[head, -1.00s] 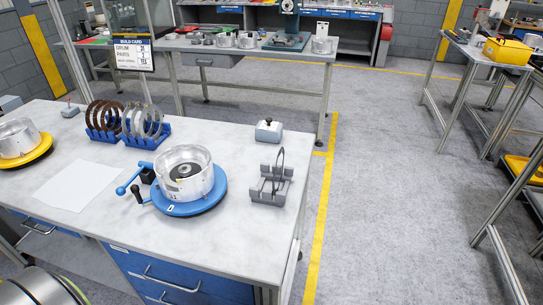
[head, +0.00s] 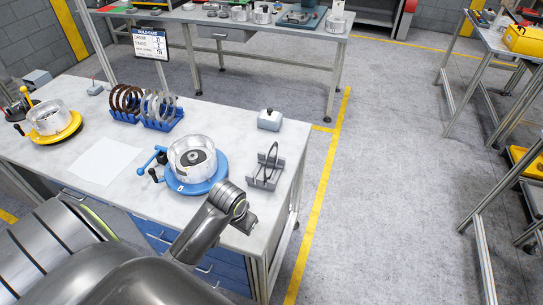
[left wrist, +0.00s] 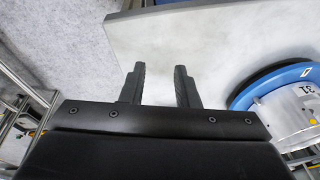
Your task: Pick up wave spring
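The wave spring looks to be the thin dark ring (head: 272,155) standing upright in a small grey rack (head: 262,184) near the right end of the workbench, in the head view. My left gripper (head: 244,223) is in front of the rack, near the bench's right front part, apart from the ring. In the left wrist view my left gripper (left wrist: 158,72) has its two fingers apart with nothing between them, over the pale bench top. The ring and rack do not show in that view. My right gripper is not in view.
A metal drum (head: 191,155) sits on a blue turntable (head: 209,184) left of the rack. Blue racks of brown rings (head: 125,100) and silver rings (head: 159,107) stand farther left. Floor right of the bench is clear.

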